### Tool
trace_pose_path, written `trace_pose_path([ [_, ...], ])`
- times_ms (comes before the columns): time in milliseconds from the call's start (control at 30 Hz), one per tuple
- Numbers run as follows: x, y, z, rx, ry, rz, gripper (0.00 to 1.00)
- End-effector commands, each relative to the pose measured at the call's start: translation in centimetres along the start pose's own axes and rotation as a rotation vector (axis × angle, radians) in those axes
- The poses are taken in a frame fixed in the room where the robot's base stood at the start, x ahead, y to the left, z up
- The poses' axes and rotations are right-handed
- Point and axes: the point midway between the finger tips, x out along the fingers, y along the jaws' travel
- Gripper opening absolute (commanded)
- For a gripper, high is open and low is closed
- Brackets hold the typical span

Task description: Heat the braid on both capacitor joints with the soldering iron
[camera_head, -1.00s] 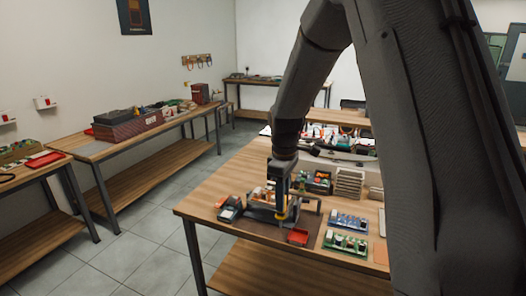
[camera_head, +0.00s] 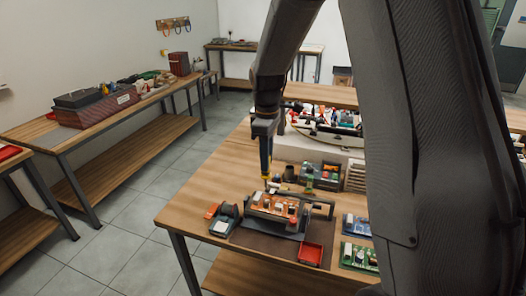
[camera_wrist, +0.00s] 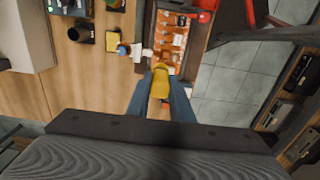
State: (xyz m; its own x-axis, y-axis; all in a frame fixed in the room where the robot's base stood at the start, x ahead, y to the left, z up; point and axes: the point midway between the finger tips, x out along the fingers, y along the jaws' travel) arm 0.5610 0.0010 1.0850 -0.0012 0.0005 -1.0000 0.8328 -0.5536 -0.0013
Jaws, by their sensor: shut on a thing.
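My gripper (camera_head: 265,152) is over the workbench in the head view, pointing down. In the wrist view my gripper (camera_wrist: 160,92) is shut on a yellow-handled tool, the soldering iron (camera_wrist: 160,84); its tip is hard to make out. An orange circuit board (camera_head: 275,206) with several components sits in a dark holder (camera_head: 262,219) below and slightly right of the gripper. The board also shows in the wrist view (camera_wrist: 172,45), just beyond the iron. I cannot tell the capacitor joints or the braid apart, nor whether the iron touches the board.
A soldering station (camera_head: 224,220) stands left of the holder. A red tray (camera_head: 310,254) lies in front, and green (camera_head: 358,256) and blue (camera_head: 356,225) boards lie to the right. A dark cup (camera_head: 289,173) stands behind. The bench's left part is bare.

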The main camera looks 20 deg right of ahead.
Motion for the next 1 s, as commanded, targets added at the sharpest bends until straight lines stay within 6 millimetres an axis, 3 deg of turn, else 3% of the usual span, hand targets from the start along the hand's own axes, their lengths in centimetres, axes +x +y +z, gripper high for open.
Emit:
trace_pose_path([
  [600, 4.4, 0.1, 0.1, 0.003, 0.0, 0.0, 0.02],
  [1000, 4.6, 0.0, 0.1, 0.002, 0.0, 0.0, 0.02],
])
